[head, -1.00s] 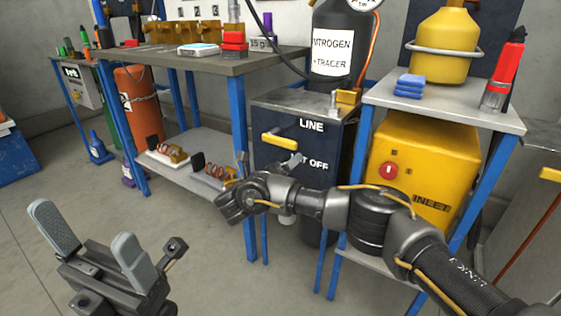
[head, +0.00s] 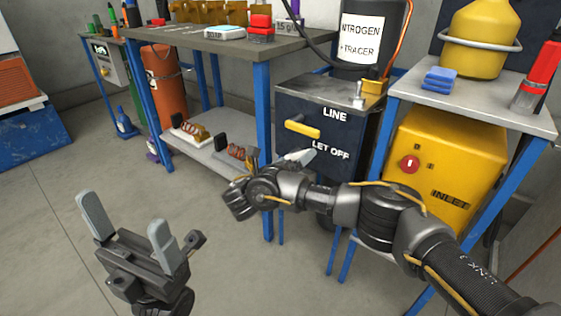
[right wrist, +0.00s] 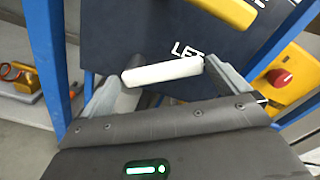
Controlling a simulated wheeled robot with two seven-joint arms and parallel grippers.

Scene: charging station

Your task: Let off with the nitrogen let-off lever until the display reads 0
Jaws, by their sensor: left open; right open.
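The nitrogen let-off lever is a pale handle (right wrist: 160,73) below the LET OFF lettering on a dark blue cabinet (head: 300,98). In the right wrist view it lies crosswise between the fingers of my open right gripper (right wrist: 168,66); I cannot tell whether they touch it. In the head view my right wrist hides most of that gripper. My left gripper (head: 132,232) is open and empty above the floor at the lower left. The nitrogen bottle (head: 362,40) stands on the cabinet, its top cut off. No readable pressure display is in view.
A yellow LINE handle (head: 302,128) sits just above the let-off lever. A yellow INLET unit (head: 455,165) stands right of the cabinet, under a shelf with blue legs. A workbench (head: 215,40) with a lower shelf is to the left.

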